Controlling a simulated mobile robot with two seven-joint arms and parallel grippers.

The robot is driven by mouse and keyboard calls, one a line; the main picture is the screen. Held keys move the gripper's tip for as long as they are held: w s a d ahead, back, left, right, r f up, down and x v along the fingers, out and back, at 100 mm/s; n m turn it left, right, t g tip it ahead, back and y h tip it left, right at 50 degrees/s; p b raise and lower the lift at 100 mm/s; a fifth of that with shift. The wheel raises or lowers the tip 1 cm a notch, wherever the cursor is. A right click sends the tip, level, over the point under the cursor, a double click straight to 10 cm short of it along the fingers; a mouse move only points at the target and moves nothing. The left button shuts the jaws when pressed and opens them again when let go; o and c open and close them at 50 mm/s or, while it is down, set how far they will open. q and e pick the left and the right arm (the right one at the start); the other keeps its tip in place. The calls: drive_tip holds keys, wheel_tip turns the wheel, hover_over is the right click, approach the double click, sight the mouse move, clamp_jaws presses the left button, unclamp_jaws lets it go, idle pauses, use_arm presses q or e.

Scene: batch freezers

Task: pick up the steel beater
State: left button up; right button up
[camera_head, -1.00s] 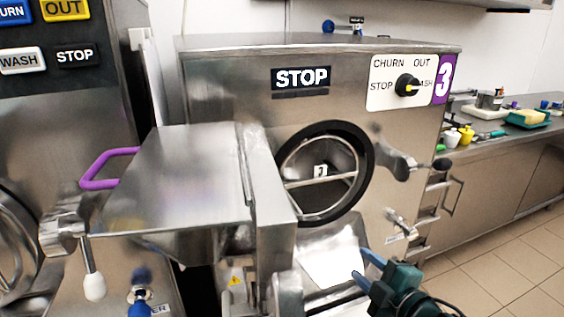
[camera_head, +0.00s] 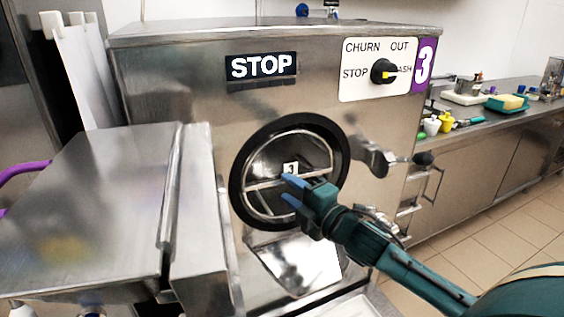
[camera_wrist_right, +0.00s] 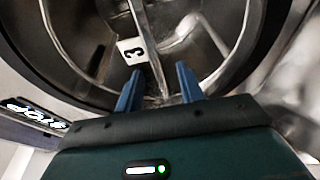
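The steel beater (camera_head: 264,185) sits inside the round, black-rimmed opening of the freezer marked 3. Its crossbar carries a white tag with a 3. My right gripper (camera_head: 290,190) is at the opening, in front of the crossbar's right part. In the right wrist view, its two blue fingers (camera_wrist_right: 159,88) are spread apart. The beater's bar (camera_wrist_right: 149,42) runs down to the gap between the fingertips. I cannot tell whether the fingers touch it. The gripper hides part of the beater's lower right in the head view. My left gripper is not in view.
The freezer door (camera_head: 197,230) stands open at the left of the opening. A steel chute (camera_head: 300,262) lies below it, and a latch handle (camera_head: 385,156) sticks out at the right. A counter (camera_head: 490,135) with several small items stands at the back right.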

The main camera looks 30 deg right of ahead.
sight(276, 177)
drive_tip(key=shift+w+a, duration=0.2)
drive_tip(key=shift+w, duration=0.65)
drive_tip(key=shift+w+r+p, duration=0.2)
drive_tip(key=shift+w+p, duration=0.1)
drive_tip(key=shift+w, duration=0.25)
drive_tip(key=w, duration=0.2)
drive_tip(key=w+p, duration=0.1)
drive_tip(key=shift+w+a+r, duration=0.1)
drive_tip(key=shift+w+a, duration=0.3)
drive_tip(key=shift+w, duration=0.25)
clamp_jaws()
